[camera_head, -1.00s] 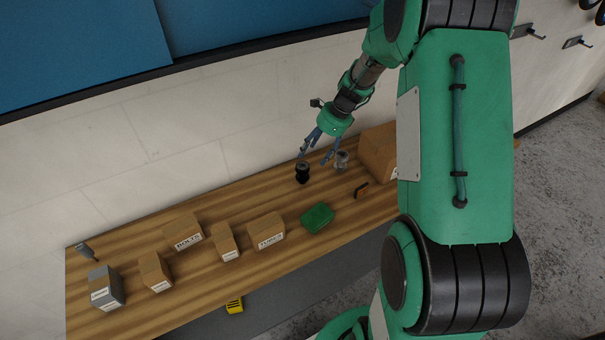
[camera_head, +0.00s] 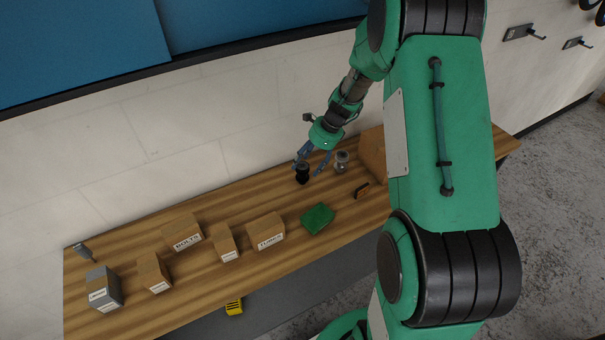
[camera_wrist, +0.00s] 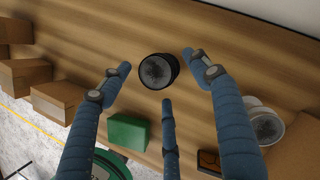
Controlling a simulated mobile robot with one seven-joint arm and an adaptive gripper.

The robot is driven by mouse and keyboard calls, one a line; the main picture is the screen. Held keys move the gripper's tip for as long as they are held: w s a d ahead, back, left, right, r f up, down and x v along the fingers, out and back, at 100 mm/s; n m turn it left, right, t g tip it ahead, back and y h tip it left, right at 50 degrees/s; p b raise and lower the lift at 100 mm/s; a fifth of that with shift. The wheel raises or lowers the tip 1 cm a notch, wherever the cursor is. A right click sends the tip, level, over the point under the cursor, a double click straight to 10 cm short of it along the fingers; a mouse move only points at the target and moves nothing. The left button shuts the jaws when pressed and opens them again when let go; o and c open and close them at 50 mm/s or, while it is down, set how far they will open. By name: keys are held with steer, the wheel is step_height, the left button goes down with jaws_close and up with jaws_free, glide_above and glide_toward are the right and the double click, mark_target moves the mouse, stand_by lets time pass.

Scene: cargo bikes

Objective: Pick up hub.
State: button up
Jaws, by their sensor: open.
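A short black cylinder (camera_head: 302,174), which looks like the hub, stands on the wooden bench top near the wall. In the wrist view it (camera_wrist: 157,71) shows a round, dark grey end face. A grey-and-silver round part (camera_head: 341,163) stands to its right, and its edge shows in the wrist view (camera_wrist: 264,122). My gripper (camera_head: 310,166) is open, its blue fingers just above the black cylinder. In the wrist view the cylinder sits between and beyond the fingertips (camera_wrist: 154,82). I cannot tell whether any finger touches it.
A green box (camera_head: 317,218) and a small black-and-orange item (camera_head: 361,191) lie toward the front. A large cardboard box (camera_head: 372,152) stands to the right, partly behind my arm. Several labelled cardboard boxes (camera_head: 266,232) stand to the left. The bench (camera_head: 210,283) is bare between them.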

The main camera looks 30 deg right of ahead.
steer(key=shift+b+x, duration=0.4)
steer(key=shift+x, duration=1.8)
steer(key=shift+c, duration=0.2)
steer(key=c, duration=1.3)
